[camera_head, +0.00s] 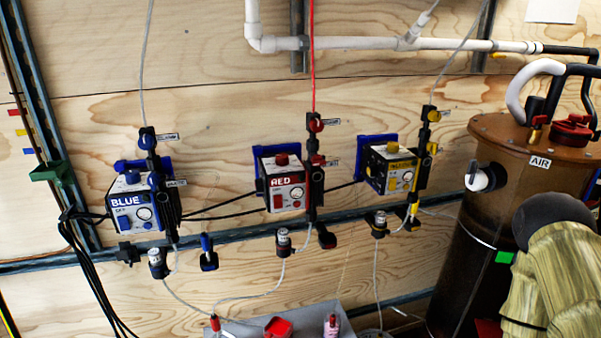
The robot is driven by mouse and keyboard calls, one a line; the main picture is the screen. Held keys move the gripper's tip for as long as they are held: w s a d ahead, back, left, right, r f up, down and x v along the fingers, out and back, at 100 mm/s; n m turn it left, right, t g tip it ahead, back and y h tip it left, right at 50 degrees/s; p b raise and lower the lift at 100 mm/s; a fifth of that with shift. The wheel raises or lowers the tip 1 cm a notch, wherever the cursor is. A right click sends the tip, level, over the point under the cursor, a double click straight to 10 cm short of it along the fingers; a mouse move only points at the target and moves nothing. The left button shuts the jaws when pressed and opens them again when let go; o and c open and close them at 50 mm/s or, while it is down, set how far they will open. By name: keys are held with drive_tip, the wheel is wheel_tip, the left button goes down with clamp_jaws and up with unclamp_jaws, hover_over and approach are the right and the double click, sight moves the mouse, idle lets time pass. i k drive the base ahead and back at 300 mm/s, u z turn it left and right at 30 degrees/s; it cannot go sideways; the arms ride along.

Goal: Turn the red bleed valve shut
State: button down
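The RED unit (283,181) is a white box with a red label, mounted on the plywood wall near the middle of the head view. A black manifold to its right carries an upper red valve knob (315,125) and a lower red valve knob (317,160). Each has a small white tag whose text is too small to read. I cannot tell which knob is the bleed valve, nor whether it is open or shut. A red line runs up from the manifold top. My gripper is not in view; only an olive-covered part of my arm shows at lower right.
The BLUE unit (133,212) hangs to the left and the yellow-labelled unit (391,168) to the right. A brown AIR tank (478,225) stands at right under white pipes (360,43). A grey tray (345,325) with red items lies below. Loose cables hang beneath the units.

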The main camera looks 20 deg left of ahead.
sight(317, 160)
drive_tip(key=z, duration=2.25)
drive_tip(key=k, duration=0.75)
drive_tip(key=u, duration=1.65)
